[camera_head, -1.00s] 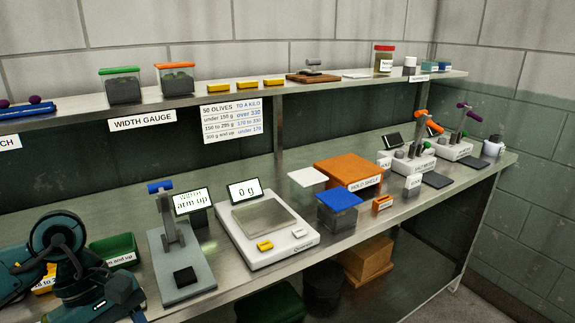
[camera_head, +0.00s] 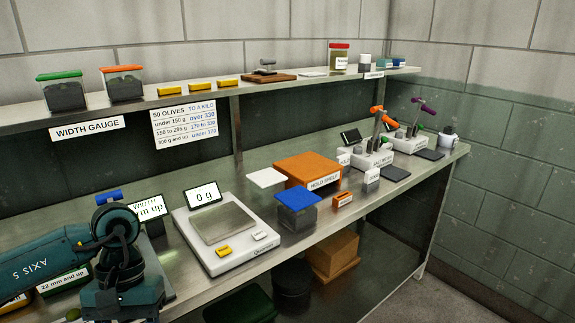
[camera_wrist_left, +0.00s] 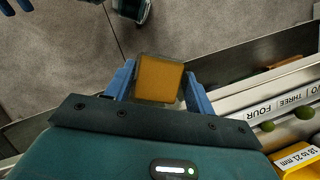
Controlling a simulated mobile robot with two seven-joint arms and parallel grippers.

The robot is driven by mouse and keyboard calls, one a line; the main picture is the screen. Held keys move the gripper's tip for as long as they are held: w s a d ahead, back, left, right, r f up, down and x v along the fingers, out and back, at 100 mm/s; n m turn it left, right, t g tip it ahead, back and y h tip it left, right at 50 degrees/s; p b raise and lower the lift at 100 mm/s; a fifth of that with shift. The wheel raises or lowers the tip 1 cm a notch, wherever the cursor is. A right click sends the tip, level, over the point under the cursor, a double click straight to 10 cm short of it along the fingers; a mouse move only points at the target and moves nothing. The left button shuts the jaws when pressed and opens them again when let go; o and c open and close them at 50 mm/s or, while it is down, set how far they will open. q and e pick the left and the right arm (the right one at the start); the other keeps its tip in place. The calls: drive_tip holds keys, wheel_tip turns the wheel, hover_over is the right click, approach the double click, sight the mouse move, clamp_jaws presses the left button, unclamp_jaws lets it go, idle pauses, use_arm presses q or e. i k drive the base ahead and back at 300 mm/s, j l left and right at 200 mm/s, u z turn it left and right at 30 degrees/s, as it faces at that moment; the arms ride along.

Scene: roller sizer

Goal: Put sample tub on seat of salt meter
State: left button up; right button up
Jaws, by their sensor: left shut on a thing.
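In the left wrist view, my left gripper (camera_wrist_left: 159,72) is shut on a small square tub (camera_wrist_left: 159,80) with an orange-brown top. I take this to be the sample tub; no label on it shows. The floor lies beyond it. In the head view, my left arm is at the lower left, and its fingers and the tub are hidden. The salt meter (camera_head: 372,160), a pale instrument with an orange-topped post, stands at the right part of the bench, far from the arm. Its seat is too small to make out. My right gripper is not in view.
The scale (camera_head: 228,258) reads 0 g. A blue-lidded tub (camera_head: 297,212), an orange hold shelf (camera_head: 308,168) and a small orange block (camera_head: 343,199) stand between arm and meter. A purple-topped instrument (camera_head: 412,142) stands beyond the meter. An upper shelf (camera_head: 200,97) overhangs the back.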

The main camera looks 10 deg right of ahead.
sight(395, 174)
drive_tip(key=i+l+z, duration=0.25)
drive_tip(key=l+z, duration=0.25)
drive_tip(key=i+l+z, duration=0.2)
drive_tip(key=z, duration=0.3)
drive_tip(key=i+l+z, duration=0.1)
drive_tip(key=i, duration=0.3)
drive_tip(key=i+l, duration=0.25)
drive_tip(key=i, duration=0.2)
drive_tip(key=i+l+z, duration=0.15)
drive_tip(key=i, duration=0.25)
